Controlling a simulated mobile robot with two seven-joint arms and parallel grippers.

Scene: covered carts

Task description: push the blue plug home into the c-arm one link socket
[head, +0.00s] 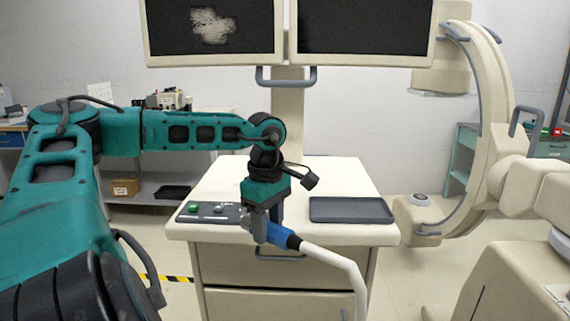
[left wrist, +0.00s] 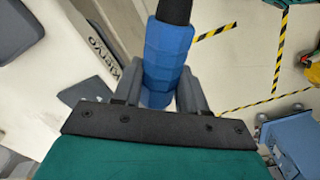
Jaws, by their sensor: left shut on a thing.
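The blue plug (head: 284,236) is held in front of the cart's top edge, with a white cable (head: 340,262) running from its black collar down to the right. My left gripper (head: 262,228) is shut on the plug. In the left wrist view the blue plug (left wrist: 168,55) lies between the two grey fingers of my left gripper (left wrist: 158,88), its black end toward the top. The c-arm (head: 492,110) stands at the right. I cannot make out the link socket; the plug's front end is hidden by the gripper. My right gripper is not in view.
The cream cart (head: 335,175) carries a dark tray (head: 350,210) and a control panel with a green button (head: 193,207). Two monitors (head: 360,28) stand above it. Yellow-black tape (left wrist: 280,60) marks the floor. A blue cart (left wrist: 297,140) stands at lower right.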

